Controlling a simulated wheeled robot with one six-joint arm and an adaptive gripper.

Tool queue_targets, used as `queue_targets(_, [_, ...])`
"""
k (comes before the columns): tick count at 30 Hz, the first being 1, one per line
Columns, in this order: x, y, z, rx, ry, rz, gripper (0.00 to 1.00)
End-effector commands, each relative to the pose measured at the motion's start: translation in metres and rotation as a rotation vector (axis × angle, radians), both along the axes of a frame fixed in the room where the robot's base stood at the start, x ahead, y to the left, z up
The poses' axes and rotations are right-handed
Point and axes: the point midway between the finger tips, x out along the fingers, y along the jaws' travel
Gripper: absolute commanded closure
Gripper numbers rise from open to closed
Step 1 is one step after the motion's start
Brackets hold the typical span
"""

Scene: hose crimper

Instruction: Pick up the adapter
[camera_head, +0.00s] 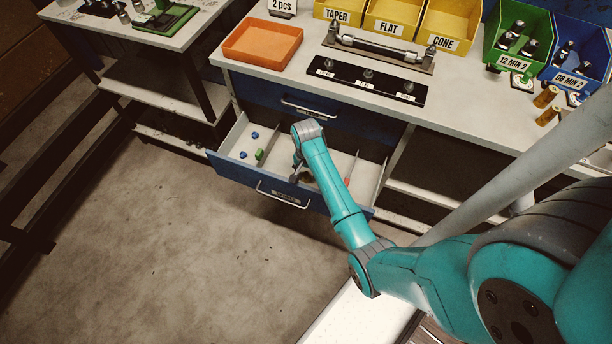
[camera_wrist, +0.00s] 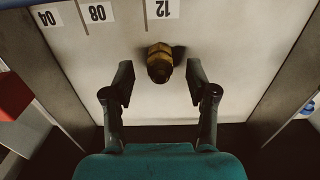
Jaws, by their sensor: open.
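A brass-coloured adapter (camera_wrist: 160,63) with a dark end stands on the pale floor of a drawer compartment in the wrist view. My gripper (camera_wrist: 159,84) is open above the compartment. One finger is on each side of the adapter, with a gap on both sides, and the adapter lies slightly beyond the line between the fingertips.
Drawer dividers (camera_wrist: 283,84) run along both sides of the compartment. Labels 04, 08 and 12 (camera_wrist: 161,9) lie on its floor. A red object (camera_wrist: 14,96) sits in the neighbouring compartment. Above the drawer, the worktop holds an orange tray (camera_head: 262,62) and a black rack (camera_head: 366,82).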

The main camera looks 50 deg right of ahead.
Motion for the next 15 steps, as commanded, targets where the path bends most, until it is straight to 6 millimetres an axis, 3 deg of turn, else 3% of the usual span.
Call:
queue_targets(4, [0.0001,-0.0001,-0.0109,0.000,-0.001,0.000,0.43])
queue_targets(11, [0.0003,-0.0002,-0.0118,-0.001,-0.001,0.000,0.43])
queue_targets(15, [0.0003,-0.0002,-0.0117,-0.001,-0.001,0.000,0.75])
